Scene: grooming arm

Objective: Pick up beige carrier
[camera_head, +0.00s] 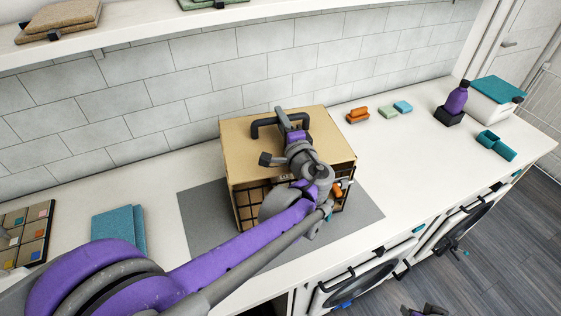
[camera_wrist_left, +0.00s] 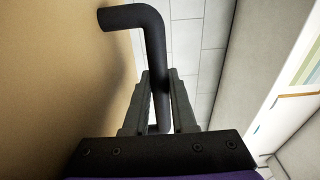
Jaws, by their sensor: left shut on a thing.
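The beige carrier (camera_head: 240,140) is a box with a dark barred front, standing on a grey mat (camera_head: 195,215) on the white counter. Its black handle (camera_head: 256,128) stands up from the top. My left gripper (camera_head: 281,118) is at the handle's right part, shut on it. In the left wrist view, the handle (camera_wrist_left: 135,17) runs down between the two fingers (camera_wrist_left: 160,90), beside the carrier's beige top (camera_wrist_left: 45,80). My left arm hides part of the carrier's front. A dark grey piece at the bottom edge of the head view appears to be my right gripper (camera_head: 425,310).
Orange (camera_head: 357,115), green and blue blocks lie to the right of the carrier. A purple bottle (camera_head: 457,98) and a white box with a teal top (camera_head: 492,105) stand farther right. Teal cloth (camera_head: 118,228) lies left. A shelf (camera_head: 150,30) runs above.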

